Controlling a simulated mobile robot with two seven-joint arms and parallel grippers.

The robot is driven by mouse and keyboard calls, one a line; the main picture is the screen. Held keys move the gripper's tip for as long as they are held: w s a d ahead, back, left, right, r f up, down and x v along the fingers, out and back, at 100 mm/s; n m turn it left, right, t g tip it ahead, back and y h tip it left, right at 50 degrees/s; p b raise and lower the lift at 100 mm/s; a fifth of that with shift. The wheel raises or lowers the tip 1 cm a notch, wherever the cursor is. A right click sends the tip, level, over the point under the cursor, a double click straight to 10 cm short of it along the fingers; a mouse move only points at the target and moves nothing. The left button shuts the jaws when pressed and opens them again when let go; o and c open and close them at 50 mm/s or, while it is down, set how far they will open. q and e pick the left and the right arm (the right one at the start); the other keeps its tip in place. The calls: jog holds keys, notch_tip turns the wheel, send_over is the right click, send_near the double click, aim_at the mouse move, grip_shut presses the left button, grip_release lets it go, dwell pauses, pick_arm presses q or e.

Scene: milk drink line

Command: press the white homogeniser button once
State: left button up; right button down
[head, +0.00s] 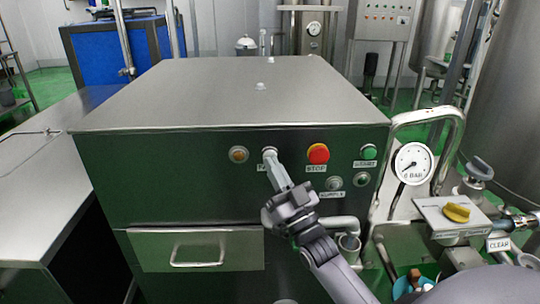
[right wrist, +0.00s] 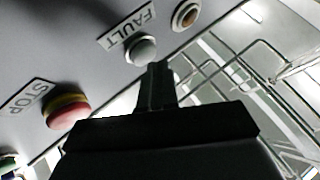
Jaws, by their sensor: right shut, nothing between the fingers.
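The white button (head: 268,151) sits on the front panel of the steel machine, between an orange lamp and the red stop button. In the right wrist view the pale round button (right wrist: 142,49) is beside a FAULT label, just beyond my fingertips. My right gripper (head: 272,162) is shut and empty, pointing at the button from below and in front. In the right wrist view its closed fingers (right wrist: 155,75) overlap the button's lower edge. I cannot tell whether they touch it. My left gripper is not in view.
The red stop button (head: 318,153) is close to the right of my fingers. The orange lamp (head: 239,154) is to the left, and a green button (head: 368,152) is further right. A drawer (head: 150,248) with a handle is below. A pressure gauge (head: 412,163) stands at right.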

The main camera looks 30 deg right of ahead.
jog(key=shift+s+a, duration=0.2)
jog(key=shift+s, duration=0.1)
jog(key=shift+s+a+p, duration=0.35)
jog(key=shift+s+a, duration=0.1)
jog(key=shift+s, duration=0.25)
jog(key=shift+s+a+p, duration=0.4)
jog(key=shift+s+a, duration=0.05)
jog(key=shift+s, duration=0.3)
jog(key=shift+s+a+p, duration=0.35)
jog(key=shift+s+a, duration=0.1)
jog(key=shift+s, duration=0.25)
